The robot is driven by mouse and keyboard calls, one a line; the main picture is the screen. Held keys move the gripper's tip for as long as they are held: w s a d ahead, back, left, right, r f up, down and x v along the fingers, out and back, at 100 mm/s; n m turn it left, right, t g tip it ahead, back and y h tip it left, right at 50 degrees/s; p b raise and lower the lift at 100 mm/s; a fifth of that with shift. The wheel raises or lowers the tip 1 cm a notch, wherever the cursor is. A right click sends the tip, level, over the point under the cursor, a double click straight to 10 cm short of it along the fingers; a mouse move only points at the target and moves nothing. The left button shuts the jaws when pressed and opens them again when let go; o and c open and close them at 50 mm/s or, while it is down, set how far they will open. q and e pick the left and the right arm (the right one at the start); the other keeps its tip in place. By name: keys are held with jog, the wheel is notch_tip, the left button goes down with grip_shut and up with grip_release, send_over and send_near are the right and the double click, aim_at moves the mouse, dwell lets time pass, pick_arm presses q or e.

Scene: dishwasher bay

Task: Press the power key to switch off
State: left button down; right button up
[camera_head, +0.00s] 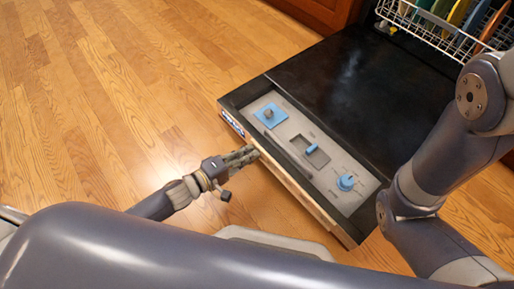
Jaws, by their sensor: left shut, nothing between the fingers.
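The dishwasher door (345,88) lies open and flat, its black inner face up. A grey control panel (283,135) runs along its near end. On the panel are a blue square key with a raised middle (269,114), a blue lever in a dark slot (311,149) and a round blue knob (346,182). I cannot read which one is the power key. My left gripper (254,152) is shut and empty, at the door's near edge, just short of the panel. I cannot tell if it touches the edge. My right gripper is out of view.
A white dish rack (436,38) with several coloured plates stands at the top right, behind the door. My right arm crosses the right side over the door's corner. The wooden floor (130,70) on the left is clear.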

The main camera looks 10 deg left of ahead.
pick_arm(q)
jog(key=shift+w+d, duration=0.25)
dwell(0.7)
jog(key=shift+s+a, duration=0.1)
jog(key=v, duration=0.2)
jog(key=p+v, duration=0.1)
jog(key=f+p+v, duration=0.1)
jog(key=v, duration=0.1)
jog(key=shift+s+a, duration=0.3)
jog(key=shift+s, duration=0.05)
dwell(0.8)
